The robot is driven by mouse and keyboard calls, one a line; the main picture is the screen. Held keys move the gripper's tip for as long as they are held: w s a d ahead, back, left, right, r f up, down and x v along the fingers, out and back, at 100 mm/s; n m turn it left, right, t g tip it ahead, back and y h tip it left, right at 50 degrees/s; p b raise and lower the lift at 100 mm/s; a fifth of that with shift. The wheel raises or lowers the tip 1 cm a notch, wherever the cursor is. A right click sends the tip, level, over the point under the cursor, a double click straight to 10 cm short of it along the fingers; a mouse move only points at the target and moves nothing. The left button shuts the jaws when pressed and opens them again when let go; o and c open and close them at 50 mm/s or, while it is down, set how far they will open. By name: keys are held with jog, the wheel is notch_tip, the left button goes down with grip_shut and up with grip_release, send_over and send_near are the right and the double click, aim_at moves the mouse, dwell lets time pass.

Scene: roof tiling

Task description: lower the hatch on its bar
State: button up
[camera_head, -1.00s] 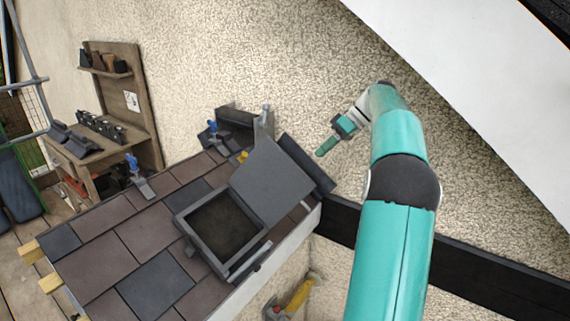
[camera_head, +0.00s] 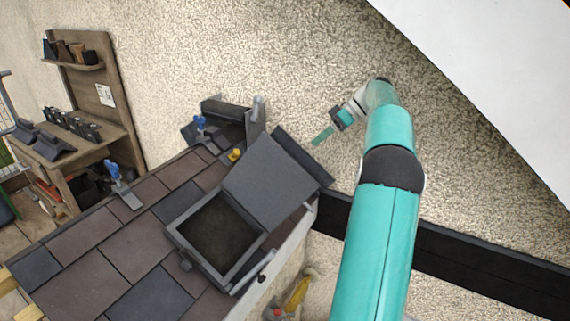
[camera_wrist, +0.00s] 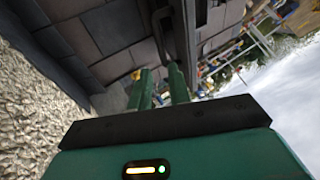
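The hatch lid (camera_head: 268,182) is a flat grey panel standing raised and tilted at the right side of its square frame (camera_head: 176,236). The dark opening (camera_head: 216,236) beside it is uncovered. I cannot clearly make out the bar. My gripper (camera_head: 322,136) is up and to the right of the lid, apart from it, in front of the rough wall. In the wrist view its two green fingers (camera_wrist: 160,88) stand apart with a gap and nothing between them. The roof and a dark edge show beyond them.
Dark and brown roof tiles (camera_head: 125,244) surround the hatch. A wooden workbench (camera_head: 90,150) is at the far left. A dark beam (camera_head: 470,255) runs along the wall at right. A yellow-handled tool (camera_head: 297,292) hangs below the roof edge.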

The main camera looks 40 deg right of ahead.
aim_at(288, 165)
jog(key=x, duration=1.2)
jog(key=shift+a+f, duration=0.25)
jog(key=shift+f, duration=0.1)
jog(key=shift+c, duration=0.2)
grip_shut()
